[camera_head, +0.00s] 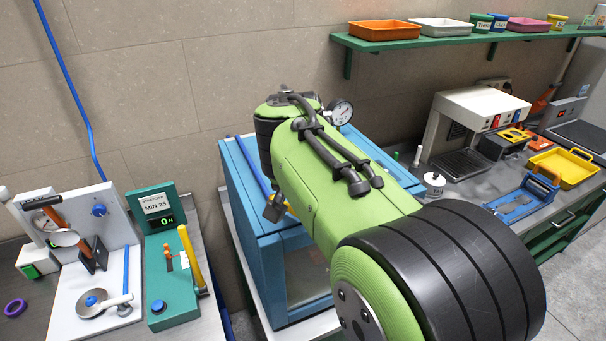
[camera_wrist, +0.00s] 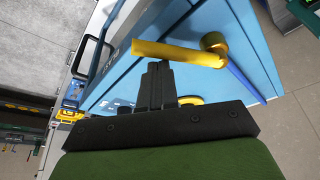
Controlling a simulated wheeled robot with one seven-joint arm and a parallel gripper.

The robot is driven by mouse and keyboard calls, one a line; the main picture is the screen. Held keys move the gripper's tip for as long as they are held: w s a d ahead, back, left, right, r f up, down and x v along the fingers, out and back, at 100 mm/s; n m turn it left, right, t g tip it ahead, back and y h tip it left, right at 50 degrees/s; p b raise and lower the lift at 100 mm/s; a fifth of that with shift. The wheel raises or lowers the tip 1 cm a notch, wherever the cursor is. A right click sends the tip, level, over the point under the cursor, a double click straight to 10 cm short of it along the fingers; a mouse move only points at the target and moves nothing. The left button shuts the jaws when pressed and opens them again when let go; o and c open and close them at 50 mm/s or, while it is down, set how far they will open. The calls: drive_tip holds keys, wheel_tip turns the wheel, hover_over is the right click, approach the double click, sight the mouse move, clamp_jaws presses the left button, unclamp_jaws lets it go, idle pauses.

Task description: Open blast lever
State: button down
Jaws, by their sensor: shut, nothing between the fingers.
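The yellow lever (camera_wrist: 180,52) is mounted on the blue cabinet (camera_wrist: 245,60), with its round hub at the right end and its bar running left. My gripper (camera_wrist: 158,68) is shut and empty. In the wrist view its dark fingertips are right at the lower edge of the lever bar, overlapping it in the picture; I cannot tell whether they touch. A second yellow part (camera_wrist: 190,99) shows partly behind my gripper. In the head view my green arm covers much of the blue cabinet (camera_head: 240,190) and hides most of the lever.
A gauge (camera_head: 341,111) sits behind my arm. A teal test stand (camera_head: 160,260) and white device (camera_head: 95,275) are at left. A counter with a white press (camera_head: 480,108) is at right, under a green shelf (camera_head: 450,45).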

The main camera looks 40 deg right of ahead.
drive_tip(key=shift+s+a+f, duration=0.1)
drive_tip(key=shift+s+a, duration=0.1)
drive_tip(key=shift+a, duration=0.35)
drive_tip(key=shift+s+a, duration=0.15)
drive_tip(key=shift+a, duration=0.5)
